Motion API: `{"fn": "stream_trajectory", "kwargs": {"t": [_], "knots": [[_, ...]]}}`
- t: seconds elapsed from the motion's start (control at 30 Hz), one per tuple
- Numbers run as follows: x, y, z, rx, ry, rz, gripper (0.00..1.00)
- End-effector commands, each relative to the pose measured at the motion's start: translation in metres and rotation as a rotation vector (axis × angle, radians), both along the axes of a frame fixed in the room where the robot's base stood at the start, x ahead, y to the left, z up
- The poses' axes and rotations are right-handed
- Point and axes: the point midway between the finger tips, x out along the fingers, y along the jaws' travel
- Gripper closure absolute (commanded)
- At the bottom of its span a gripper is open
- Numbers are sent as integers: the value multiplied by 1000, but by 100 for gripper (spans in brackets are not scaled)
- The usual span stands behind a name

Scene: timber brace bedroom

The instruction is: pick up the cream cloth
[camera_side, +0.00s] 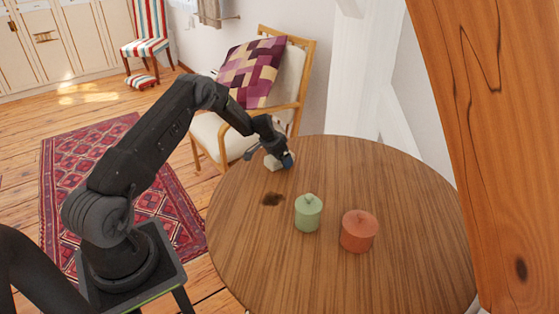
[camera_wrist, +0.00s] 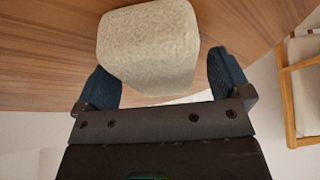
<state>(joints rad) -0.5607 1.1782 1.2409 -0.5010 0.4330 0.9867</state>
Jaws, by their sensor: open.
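The cream cloth (camera_wrist: 150,45) is a rounded, folded block on the table. In the wrist view it lies between and just ahead of the two dark blue fingers of my gripper (camera_wrist: 165,82). The fingers are apart, with a visible gap to the cloth on the right and little or none on the left. In the side view my gripper (camera_side: 283,160) is low over the far left edge of the round table (camera_side: 400,200), and the cloth (camera_side: 271,163) is partly hidden by it. Whether the fingers touch the cloth I cannot tell.
A cushioned armchair (camera_side: 215,130) stands behind the table's edge. The table's right side is clear.

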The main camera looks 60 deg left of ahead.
Motion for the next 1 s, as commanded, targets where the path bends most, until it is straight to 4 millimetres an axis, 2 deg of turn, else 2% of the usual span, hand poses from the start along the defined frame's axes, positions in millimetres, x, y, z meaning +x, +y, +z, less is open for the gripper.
{"fn": "stream_trajectory", "kwargs": {"t": [0.57,1.0], "knots": [[0,0,-5,0,0,0,4],[0,0,-5,0,0,0,44]]}}
